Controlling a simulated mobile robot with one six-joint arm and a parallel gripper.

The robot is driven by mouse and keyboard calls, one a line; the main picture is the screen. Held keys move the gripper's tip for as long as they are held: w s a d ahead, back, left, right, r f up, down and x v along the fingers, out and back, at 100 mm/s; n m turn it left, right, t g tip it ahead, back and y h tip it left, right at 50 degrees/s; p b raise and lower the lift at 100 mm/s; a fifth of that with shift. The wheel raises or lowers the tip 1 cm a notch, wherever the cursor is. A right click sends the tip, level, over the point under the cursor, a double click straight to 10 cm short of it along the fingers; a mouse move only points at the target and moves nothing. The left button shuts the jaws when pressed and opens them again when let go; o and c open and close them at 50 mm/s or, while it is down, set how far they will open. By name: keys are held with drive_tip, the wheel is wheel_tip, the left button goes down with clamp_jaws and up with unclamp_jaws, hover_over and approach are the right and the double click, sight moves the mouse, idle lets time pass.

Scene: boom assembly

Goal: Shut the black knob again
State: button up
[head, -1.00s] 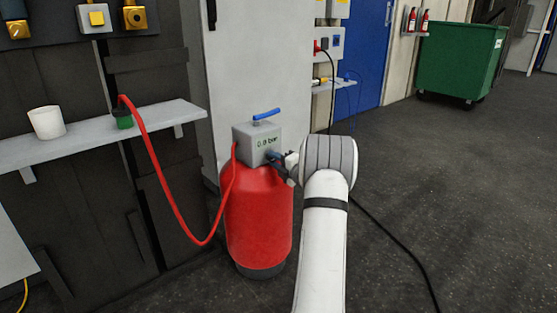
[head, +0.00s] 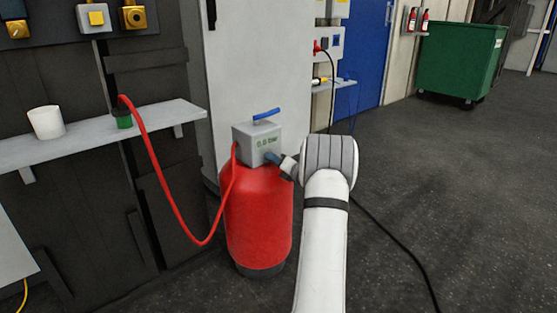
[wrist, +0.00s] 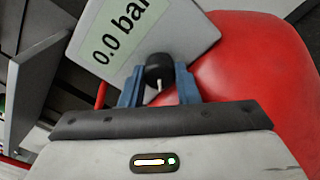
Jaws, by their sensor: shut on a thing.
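The black knob (wrist: 158,68) sits on the side of a grey box (head: 258,140) whose label reads 0.0 bar. The box stands on top of a red cylinder (head: 258,222). In the wrist view my gripper (wrist: 158,78) has its two blue fingers on either side of the knob, shut on it. A thin pale mark or pointer shows on the knob. In the head view my gripper (head: 275,158) reaches the box's right side, and the knob is hidden there.
A blue lever (head: 266,114) is on top of the box. A black cable lies on the floor at right, which is otherwise open.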

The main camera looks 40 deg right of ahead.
drive_tip(key=shift+d+r, duration=0.2)
idle(0.3)
drive_tip(key=o, duration=1)
drive_tip(key=shift+a+f, duration=0.1)
drive_tip(key=shift+f, duration=0.05)
drive_tip(key=shift+c, duration=0.2)
drive_tip(key=s+p, duration=0.2)
drive_tip(key=s, duration=0.5)
drive_tip(key=shift+s+d, duration=0.35)
drive_tip(key=shift+d, duration=0.1)
